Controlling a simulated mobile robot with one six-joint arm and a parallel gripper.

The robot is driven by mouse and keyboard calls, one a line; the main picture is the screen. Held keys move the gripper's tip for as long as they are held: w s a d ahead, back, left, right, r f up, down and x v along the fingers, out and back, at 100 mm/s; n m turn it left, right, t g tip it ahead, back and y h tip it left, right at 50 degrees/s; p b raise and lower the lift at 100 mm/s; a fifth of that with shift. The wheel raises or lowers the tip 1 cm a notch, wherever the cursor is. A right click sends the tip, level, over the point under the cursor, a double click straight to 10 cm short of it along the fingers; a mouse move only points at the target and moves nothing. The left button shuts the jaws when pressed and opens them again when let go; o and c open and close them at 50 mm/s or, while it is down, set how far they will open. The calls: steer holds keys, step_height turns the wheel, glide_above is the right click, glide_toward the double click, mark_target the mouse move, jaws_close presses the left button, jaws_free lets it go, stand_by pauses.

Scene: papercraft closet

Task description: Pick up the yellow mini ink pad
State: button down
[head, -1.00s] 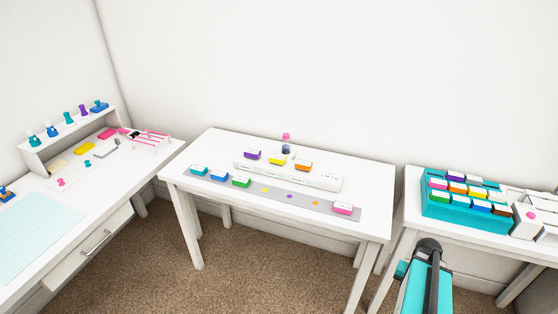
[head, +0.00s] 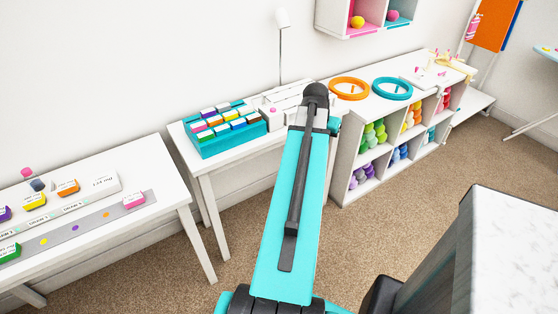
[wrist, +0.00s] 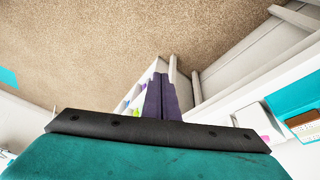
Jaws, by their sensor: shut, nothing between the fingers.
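A yellow mini ink pad (head: 34,200) sits on the white raised strip on the left table in the head view, between a purple pad (head: 4,213) and an orange pad (head: 67,187). My gripper (wrist: 161,85) shows in the wrist view as two purple fingers pressed together, empty. In the head view my teal arm reaches up the middle, and the gripper itself is hidden. The gripper is well away from the yellow pad. I cannot make out the yellow pad in the wrist view.
A teal tray (head: 232,145) of several coloured pads stands on the middle table. Beyond it are a shelf unit with rings (head: 392,88) and yarn. A marble-topped counter (head: 520,240) is close at right. Carpeted floor is open between the tables and the counter.

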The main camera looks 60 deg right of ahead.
steer(key=s+d+r+m+g, duration=0.1)
steer(key=s+d+r+m, duration=0.2)
steer(key=s+r, duration=0.6)
steer(key=m, duration=0.2)
steer(key=shift+m+h, duration=0.3)
steer(key=c, duration=2.5)
jaws_free()
steer(key=shift+r, duration=0.1)
